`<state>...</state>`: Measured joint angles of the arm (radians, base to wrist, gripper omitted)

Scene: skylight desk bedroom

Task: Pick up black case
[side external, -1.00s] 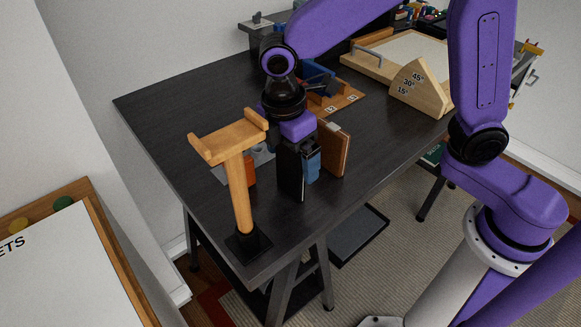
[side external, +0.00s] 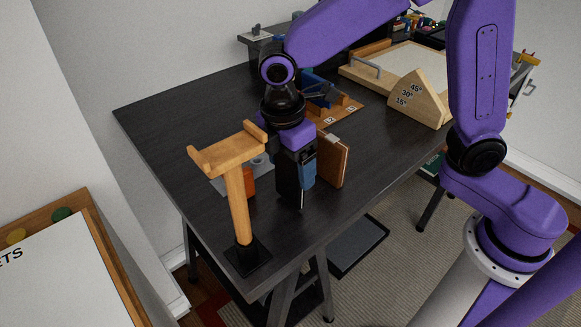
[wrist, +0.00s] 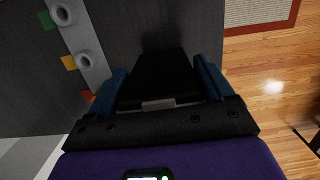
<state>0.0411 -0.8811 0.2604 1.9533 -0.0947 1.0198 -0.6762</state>
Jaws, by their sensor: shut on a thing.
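The black case (side external: 287,182) is a dark upright block under my wrist, near the front part of the dark desk in the side view. My gripper (side external: 301,172) points down and is shut on it, with blue fingers on its sides. In the wrist view the case (wrist: 160,70) lies between the two blue fingers of my gripper (wrist: 160,85). The dark case against the dark desk makes it hard to tell whether its lower end touches the desktop.
A wooden T-shaped stand (side external: 236,190) rises close to the left of my gripper. A brown upright board (side external: 332,160) stands close on the right. The desk's left part (side external: 165,115) is clear.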

